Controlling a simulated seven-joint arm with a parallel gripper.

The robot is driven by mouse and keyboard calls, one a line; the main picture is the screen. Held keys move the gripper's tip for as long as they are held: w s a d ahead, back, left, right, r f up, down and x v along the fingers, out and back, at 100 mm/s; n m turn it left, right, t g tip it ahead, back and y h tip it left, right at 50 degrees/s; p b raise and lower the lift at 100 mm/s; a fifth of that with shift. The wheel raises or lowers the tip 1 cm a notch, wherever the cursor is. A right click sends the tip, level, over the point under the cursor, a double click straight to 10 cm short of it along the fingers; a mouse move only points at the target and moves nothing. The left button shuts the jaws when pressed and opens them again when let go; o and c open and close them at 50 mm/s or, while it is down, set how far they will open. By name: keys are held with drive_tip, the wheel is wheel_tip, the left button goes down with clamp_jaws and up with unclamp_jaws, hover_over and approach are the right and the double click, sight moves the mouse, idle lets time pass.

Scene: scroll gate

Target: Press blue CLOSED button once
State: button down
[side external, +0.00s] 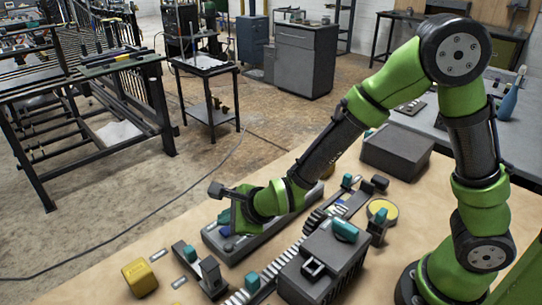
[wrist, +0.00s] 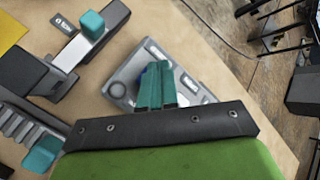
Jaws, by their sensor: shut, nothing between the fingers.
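A long grey control panel (side external: 250,241) lies on the table under my gripper, and it also shows in the wrist view (wrist: 122,88). My gripper (side external: 224,218) points down at the panel's near left end. Its teal fingers, together in the wrist view (wrist: 157,72), are shut and empty. A blue button (side external: 226,231) shows right at the fingertips. In the wrist view only a dark blue edge (wrist: 142,75) shows beside the fingers, which hide the rest. I cannot tell whether the fingertips touch the button. No CLOSED label is readable.
A track of pale rollers (side external: 276,268) runs beside the panel, with dark brackets carrying teal blocks (side external: 190,253). A dark grey box (side external: 325,262) stands to the right. A yellow block (side external: 140,278) sits at the front left. Bare table lies left of the panel.

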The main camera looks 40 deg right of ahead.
drive_tip(key=shift+f, duration=0.1)
drive_tip(key=shift+f, duration=0.3)
drive_tip(key=shift+f, duration=0.55)
idle(0.9)
drive_tip(key=shift+r, duration=3.5)
